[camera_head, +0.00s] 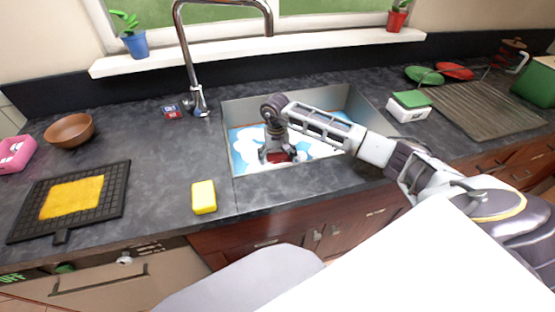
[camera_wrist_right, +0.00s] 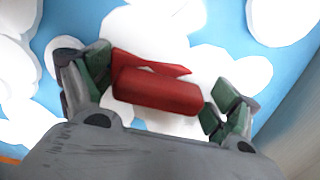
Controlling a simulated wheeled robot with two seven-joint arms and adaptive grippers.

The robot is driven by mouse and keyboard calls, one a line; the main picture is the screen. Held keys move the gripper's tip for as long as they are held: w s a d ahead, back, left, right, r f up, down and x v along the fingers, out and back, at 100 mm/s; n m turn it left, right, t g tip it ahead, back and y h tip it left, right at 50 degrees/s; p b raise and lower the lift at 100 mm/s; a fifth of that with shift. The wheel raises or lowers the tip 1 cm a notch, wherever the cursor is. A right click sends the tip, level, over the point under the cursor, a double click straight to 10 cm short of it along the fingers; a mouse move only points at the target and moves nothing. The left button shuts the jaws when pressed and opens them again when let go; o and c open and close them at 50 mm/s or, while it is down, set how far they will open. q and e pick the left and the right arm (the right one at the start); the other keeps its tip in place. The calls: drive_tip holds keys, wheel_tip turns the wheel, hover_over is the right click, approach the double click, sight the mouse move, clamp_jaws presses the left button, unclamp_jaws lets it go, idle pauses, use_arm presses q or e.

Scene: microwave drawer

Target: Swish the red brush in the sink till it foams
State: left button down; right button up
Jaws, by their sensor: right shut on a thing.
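The sink (camera_head: 365,112) is set into the dark counter, with blue water and white foam patches (camera_head: 243,142) inside. My right gripper (camera_head: 278,157) is down in the sink, shut on the red brush (camera_head: 277,157). In the right wrist view the red brush (camera_wrist_right: 158,88) lies between the two green-padded fingers of the gripper (camera_wrist_right: 150,95), with white foam and blue water (camera_wrist_right: 228,28) around it. The brush's underside is hidden. My left gripper is not in view.
The faucet (camera_head: 190,60) stands behind the sink. A yellow sponge (camera_head: 204,197) lies by the sink's front left corner. A black rack with a yellow cloth (camera_head: 72,197) and a brown bowl (camera_head: 69,131) are at left. A white-and-green box (camera_head: 408,106) stands right of the sink.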

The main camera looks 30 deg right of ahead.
sight(288, 157)
drive_tip(key=shift+s+d+b, duration=0.2)
drive_tip(key=shift+s+d, duration=0.05)
drive_tip(key=shift+d, duration=0.7)
drive_tip(key=shift+s+d+b, duration=0.15)
drive_tip(key=shift+s+d, duration=0.05)
drive_tip(key=shift+d, duration=0.75)
drive_tip(key=shift+a, duration=0.1)
drive_tip(key=shift+w+a+b, duration=0.25)
drive_tip(key=shift+a, duration=0.7)
drive_tip(key=shift+w+a+b, duration=0.2)
drive_tip(key=shift+a+b, duration=0.05)
drive_tip(key=shift+a, duration=0.65)
drive_tip(key=shift+d, duration=0.1)
drive_tip(key=shift+s+d+b, duration=0.15)
drive_tip(key=shift+s+d, duration=0.1)
drive_tip(key=shift+d, duration=0.7)
drive_tip(key=shift+s+d+b, duration=0.15)
drive_tip(key=shift+s+d, duration=0.05)
drive_tip(key=shift+d, duration=0.7)
